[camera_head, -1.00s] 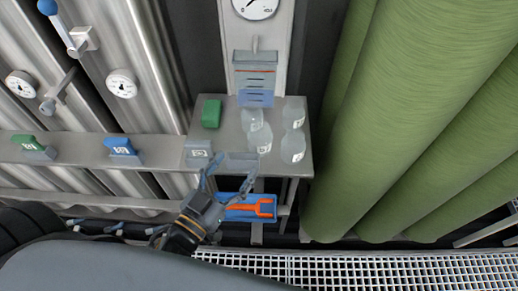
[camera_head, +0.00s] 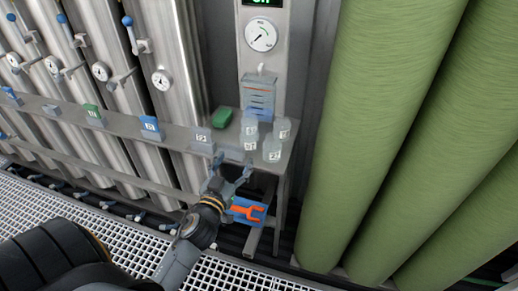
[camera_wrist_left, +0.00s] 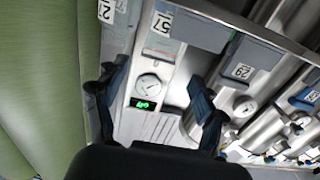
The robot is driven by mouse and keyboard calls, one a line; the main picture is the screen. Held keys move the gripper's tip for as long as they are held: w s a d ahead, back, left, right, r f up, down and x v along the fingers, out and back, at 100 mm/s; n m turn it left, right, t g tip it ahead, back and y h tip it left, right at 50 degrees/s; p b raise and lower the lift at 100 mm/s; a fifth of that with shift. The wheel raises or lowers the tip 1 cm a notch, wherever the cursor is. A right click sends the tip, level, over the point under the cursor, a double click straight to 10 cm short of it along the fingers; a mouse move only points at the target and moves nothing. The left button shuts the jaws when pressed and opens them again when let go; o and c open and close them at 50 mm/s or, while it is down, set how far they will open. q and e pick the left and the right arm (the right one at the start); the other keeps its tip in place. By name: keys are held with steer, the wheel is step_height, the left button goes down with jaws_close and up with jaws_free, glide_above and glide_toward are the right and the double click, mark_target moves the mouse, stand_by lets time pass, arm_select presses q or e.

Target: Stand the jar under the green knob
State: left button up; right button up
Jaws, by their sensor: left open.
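Several clear jars with white number labels stand upright on the grey corner shelf (camera_head: 292,157) in the head view. One is the front jar (camera_head: 272,149), with others beside and behind it, such as the right jar (camera_head: 282,128). A green piece (camera_head: 93,111) sits on the long ledge at left, and a green block (camera_head: 222,117) lies on the shelf; I cannot tell which is the green knob. My left gripper (camera_head: 232,166) is open and empty at the shelf's front edge, apart from the jars. Its fingers also show in the wrist view (camera_wrist_left: 158,78). My right gripper is out of view.
A blue bin (camera_head: 246,212) with an orange wrench-shaped piece is below the shelf. Large green cylinders (camera_head: 375,140) fill the right. White grating (camera_head: 125,236) covers the floor. A gauge (camera_head: 262,34) hangs above the shelf.

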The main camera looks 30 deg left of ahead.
mark_target(247, 136)
arm_select(q)
steer(key=x, duration=0.7)
steer(key=shift+a+f+p, duration=0.1)
steer(key=shift+a+p, duration=0.2)
steer(key=shift+p, duration=0.1)
steer(key=shift+w, duration=0.3)
steer(key=shift+x, duration=1.05)
steer(key=x, duration=0.3)
steer(key=shift+w, duration=0.5)
steer(key=shift+s, duration=0.1)
steer(key=shift+c, duration=1)
steer(key=c, duration=0.8)
steer(key=shift+c, duration=0.2)
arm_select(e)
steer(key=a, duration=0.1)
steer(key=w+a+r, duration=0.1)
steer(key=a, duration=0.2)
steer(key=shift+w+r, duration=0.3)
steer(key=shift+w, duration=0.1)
